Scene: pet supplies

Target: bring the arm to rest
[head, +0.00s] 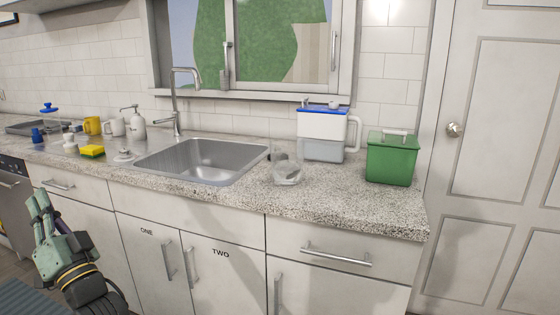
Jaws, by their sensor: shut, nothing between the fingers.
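My gripper (43,212) is at the lower left of the head view, in front of the lower cabinets and below the countertop. Its fingers point up and lie close together, shut with nothing between them. My arm bends down out of the bottom of the picture. The gripper appears apart from the counter and touches nothing that I can see.
The speckled countertop (340,205) holds a sink (200,160), a green bin (392,158), a white-and-grey container (322,135), a clear glass vessel (288,170), a yellow sponge (92,151) and a soap bottle (137,125). Drawer handles (335,256) stick out. A door (510,150) stands right.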

